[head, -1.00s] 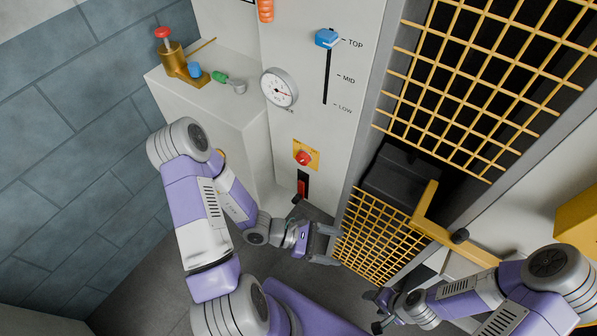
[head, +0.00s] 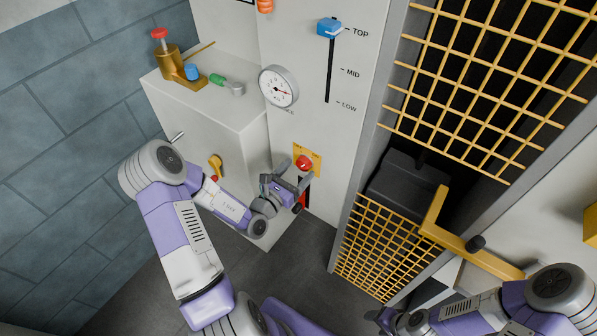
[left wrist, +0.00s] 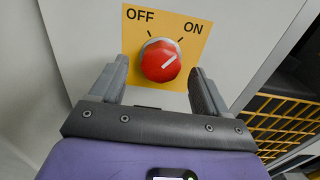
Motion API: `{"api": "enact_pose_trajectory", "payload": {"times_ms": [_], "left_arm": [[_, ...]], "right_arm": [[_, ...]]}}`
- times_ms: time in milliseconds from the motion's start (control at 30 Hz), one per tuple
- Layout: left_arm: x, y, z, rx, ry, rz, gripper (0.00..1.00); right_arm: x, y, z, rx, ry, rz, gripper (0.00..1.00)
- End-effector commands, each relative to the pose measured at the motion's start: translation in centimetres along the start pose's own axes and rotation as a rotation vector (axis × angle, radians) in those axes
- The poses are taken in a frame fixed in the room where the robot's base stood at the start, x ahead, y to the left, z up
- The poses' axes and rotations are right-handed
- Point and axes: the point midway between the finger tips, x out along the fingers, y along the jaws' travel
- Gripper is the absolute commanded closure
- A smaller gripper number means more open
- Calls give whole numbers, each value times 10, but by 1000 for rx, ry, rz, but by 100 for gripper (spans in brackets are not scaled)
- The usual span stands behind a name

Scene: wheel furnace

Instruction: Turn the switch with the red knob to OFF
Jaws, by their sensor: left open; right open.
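The switch's round red knob (left wrist: 160,62) sits on a yellow plate (left wrist: 192,21) marked OFF at upper left and ON at upper right. The white line on the knob points toward ON. The knob also shows on the white panel in the head view (head: 304,162). My left gripper (left wrist: 160,74) is open, with one finger on each side of the knob. Whether the fingers touch it I cannot tell. In the head view my left gripper (head: 294,178) is just below and in front of the knob. My right gripper (head: 377,322) is low at the bottom edge, away from the switch.
Above the knob are a round gauge (head: 279,87) and a blue slider (head: 329,28) at TOP. A red-and-black part (head: 304,196) lies just below the plate, partly hidden by my gripper. A yellow grille (head: 385,248) and yellow handle (head: 465,242) stand to the right.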

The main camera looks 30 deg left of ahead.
Motion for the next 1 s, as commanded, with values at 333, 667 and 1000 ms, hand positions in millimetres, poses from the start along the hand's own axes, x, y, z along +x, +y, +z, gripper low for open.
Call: {"api": "enact_pose_trajectory", "payload": {"times_ms": [333, 667, 1000], "left_arm": [[12, -1, 0, -2, 1, -2, 24], [11, -1, 0, -2, 1, -2, 64], [11, -1, 1, -25, 2, -3, 80]], "right_arm": [[3, 1, 0, 0, 0, 0, 40], [3, 1, 0, 0, 0, 0, 40], [-2, -1, 0, 0, 0, 0, 40]]}}
